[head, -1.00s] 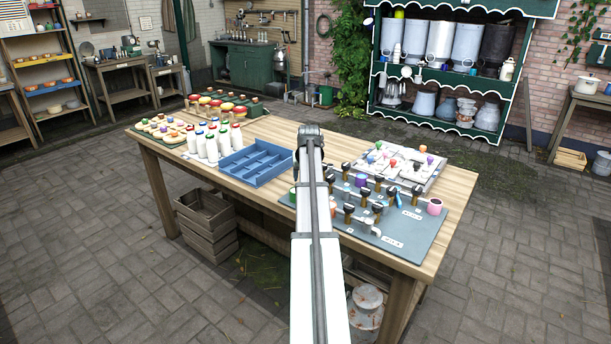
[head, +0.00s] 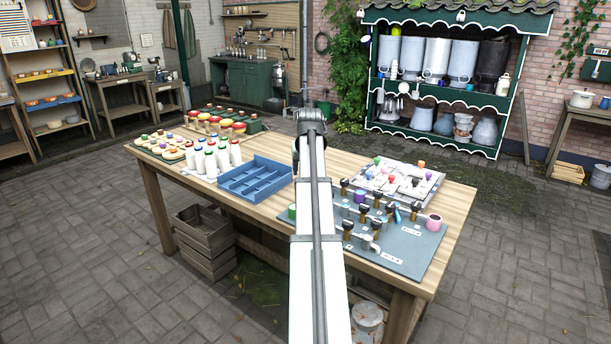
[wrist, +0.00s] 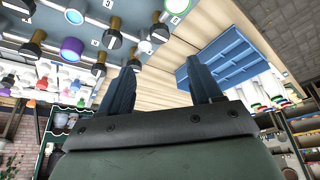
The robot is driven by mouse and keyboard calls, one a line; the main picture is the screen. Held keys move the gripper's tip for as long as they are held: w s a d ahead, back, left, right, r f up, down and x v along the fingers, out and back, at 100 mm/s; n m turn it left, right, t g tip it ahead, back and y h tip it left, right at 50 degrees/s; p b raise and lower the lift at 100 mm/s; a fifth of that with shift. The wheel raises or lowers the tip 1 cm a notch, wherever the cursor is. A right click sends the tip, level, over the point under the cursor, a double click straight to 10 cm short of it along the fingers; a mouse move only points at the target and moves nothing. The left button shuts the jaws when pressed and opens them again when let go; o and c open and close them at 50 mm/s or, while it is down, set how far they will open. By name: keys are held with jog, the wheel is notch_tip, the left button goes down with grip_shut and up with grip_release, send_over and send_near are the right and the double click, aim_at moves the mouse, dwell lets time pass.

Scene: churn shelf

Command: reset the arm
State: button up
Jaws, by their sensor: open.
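My arm reaches out over the wooden table (head: 416,290) in the head view, and its own links hide the gripper there. In the wrist view my gripper (wrist: 162,82) shows two dark fingers standing apart, open, with nothing between them but bare table wood behind. The blue divided tray (wrist: 228,57) is to the right of the fingers in the wrist view. The grey mat (wrist: 118,8) with dark-knobbed pieces is to the left. In the head view the blue tray (head: 256,180) is left of my arm and the grey mat (head: 411,259) is right of it.
White bottles with coloured caps (head: 212,160) stand left of the tray. A pale board with coloured knobs (head: 398,184) lies behind the mat. Wooden crates (head: 206,239) stand on the paving at left. A green shelf with churns (head: 440,92) stands at the back.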

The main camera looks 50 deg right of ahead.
jog(key=shift+s+a+r, duration=0.1)
jog(key=shift+a+r, duration=0.05)
jog(key=shift+r, duration=0.3)
dwell(0.3)
